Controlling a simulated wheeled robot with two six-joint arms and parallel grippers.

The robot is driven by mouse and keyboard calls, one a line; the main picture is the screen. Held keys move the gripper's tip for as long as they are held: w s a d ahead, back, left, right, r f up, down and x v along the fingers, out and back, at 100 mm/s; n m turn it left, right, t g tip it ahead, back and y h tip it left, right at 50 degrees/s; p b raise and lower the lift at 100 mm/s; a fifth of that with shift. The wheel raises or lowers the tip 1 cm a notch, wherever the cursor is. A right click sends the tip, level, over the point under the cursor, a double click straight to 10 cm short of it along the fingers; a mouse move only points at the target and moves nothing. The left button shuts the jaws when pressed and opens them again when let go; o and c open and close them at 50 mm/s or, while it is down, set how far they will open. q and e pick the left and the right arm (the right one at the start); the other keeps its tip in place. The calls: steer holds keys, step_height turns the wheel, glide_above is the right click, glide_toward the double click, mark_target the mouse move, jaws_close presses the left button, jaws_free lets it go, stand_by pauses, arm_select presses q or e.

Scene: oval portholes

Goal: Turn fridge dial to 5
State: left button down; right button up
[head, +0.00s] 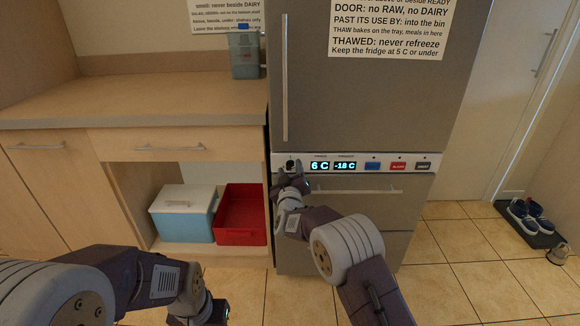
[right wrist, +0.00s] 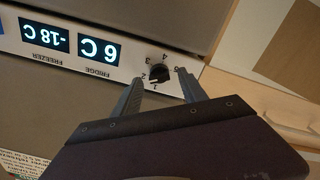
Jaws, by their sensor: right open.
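The fridge dial (right wrist: 160,73) is a small black knob with numbers printed around it, upside down in the right wrist view. In the head view the dial (head: 290,164) sits at the left end of the control strip. Which number it points to is too small to read surely. The fridge display (head: 320,166) reads 6 C. My right gripper (right wrist: 159,78) is open, its fingers on either side of the dial; contact cannot be told. In the head view the right gripper (head: 290,175) is just below the dial. My left gripper (head: 221,312) is low at the bottom edge, its fingers mostly cut off.
The freezer display (head: 345,165) reads -18 C, with blue, red and dark buttons to its right. A drawer handle (head: 355,190) runs below the strip. A blue cool box (head: 184,215) and a red crate (head: 240,213) stand left of the fridge. Shoes (head: 530,215) lie far right.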

steer(key=shift+w, duration=0.35)
jaws_close()
